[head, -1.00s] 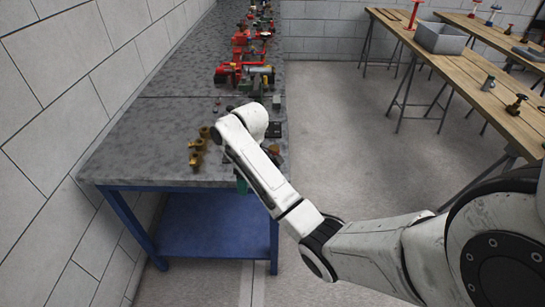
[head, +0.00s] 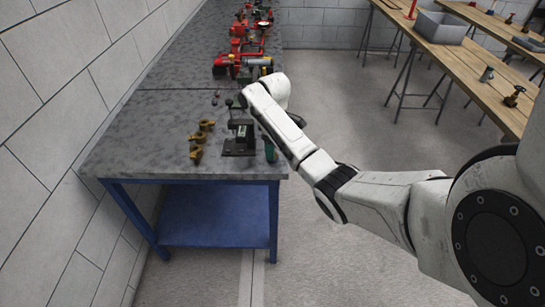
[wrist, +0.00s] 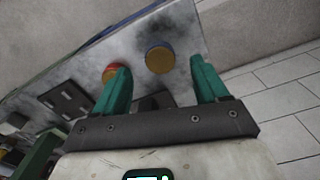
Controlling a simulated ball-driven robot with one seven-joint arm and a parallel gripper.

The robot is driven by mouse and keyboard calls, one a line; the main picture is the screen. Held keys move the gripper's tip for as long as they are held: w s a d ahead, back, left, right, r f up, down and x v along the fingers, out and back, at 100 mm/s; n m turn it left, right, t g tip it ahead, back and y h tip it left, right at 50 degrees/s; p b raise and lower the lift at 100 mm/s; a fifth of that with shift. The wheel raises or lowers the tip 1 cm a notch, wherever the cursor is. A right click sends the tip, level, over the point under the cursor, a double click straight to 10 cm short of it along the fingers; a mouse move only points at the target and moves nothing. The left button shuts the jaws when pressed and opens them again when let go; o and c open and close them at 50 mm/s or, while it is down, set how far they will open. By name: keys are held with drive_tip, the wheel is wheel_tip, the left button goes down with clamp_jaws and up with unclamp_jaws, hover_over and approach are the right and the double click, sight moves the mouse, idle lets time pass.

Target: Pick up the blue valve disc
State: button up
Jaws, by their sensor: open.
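My gripper (wrist: 159,70) is open, with its two teal fingers spread and nothing between the pads. A round disc (wrist: 160,60) with a brass-coloured face and what looks like a bluish edge shows beyond the fingertips, between them in the wrist view. It lies on the grey bench top, apart from the fingers as far as I can tell. A second round disc, red and yellow (wrist: 113,71), is partly behind the left finger. In the head view a teal finger of my gripper (head: 269,149) shows at the bench's right edge; I cannot make out the discs there.
A black device (head: 240,138) and several brass fittings (head: 199,141) stand at the near end of the grey bench (head: 150,140). Red pump parts (head: 240,64) line it farther back. A wooden table (head: 460,62) with a grey bin (head: 441,26) is at right; open floor lies between.

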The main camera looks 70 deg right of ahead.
drive_tip(key=shift+f, duration=2)
drive_tip(key=shift+c, duration=0.3)
drive_tip(key=c, duration=1.2)
